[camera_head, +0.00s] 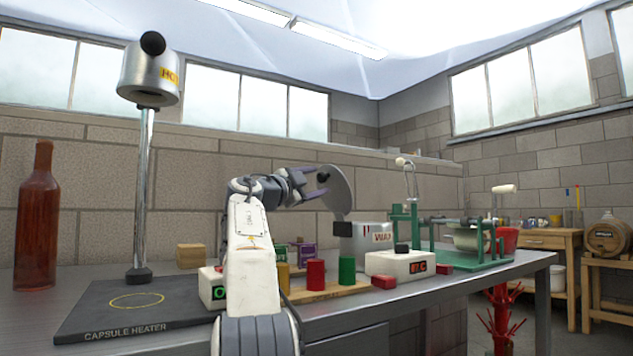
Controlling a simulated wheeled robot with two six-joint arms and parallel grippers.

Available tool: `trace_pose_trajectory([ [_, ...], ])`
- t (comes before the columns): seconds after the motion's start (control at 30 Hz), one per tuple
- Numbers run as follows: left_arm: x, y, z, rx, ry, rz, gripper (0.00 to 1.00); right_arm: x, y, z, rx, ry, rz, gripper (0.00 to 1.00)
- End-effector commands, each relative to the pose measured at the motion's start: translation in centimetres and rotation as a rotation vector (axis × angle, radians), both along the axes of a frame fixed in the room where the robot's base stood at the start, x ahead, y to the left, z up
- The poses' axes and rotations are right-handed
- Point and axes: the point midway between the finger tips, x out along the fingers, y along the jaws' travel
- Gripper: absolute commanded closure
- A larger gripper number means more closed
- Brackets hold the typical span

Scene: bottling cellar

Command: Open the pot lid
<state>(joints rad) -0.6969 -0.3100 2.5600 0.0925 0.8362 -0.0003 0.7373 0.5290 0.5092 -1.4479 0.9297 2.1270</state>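The wax pot (373,236) is a grey box marked with red letters, partly hidden behind a white control box. Its round grey lid (339,200) stands raised and steeply tilted above the pot's left side, with a dark knob (323,175) facing left. My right gripper (321,180) is at the lid's left face. Its purple fingers are apart, one above and one below the knob; a firm hold on the knob does not show. My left gripper is not in view.
Coloured caps on a wooden board (325,293), a white control box (400,264) and a green machine (455,252) crowd the bench. A wooden block (190,256) sits behind my arm.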

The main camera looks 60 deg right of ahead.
Motion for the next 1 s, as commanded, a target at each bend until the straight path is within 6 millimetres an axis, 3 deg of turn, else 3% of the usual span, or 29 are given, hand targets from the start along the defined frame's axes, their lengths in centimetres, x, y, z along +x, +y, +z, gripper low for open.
trace_pose_trajectory([
  [0.33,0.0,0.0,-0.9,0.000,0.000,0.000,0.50,0.0,1.0,-0.2,-0.005,-0.003,0.002,0.33],
  [0.7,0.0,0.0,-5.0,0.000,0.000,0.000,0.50,0.8,7.8,-2.0,-0.004,-0.003,0.005,0.33],
  [1.0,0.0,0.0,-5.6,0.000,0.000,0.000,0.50,1.0,10.2,-2.2,-0.002,-0.002,0.001,0.33],
])
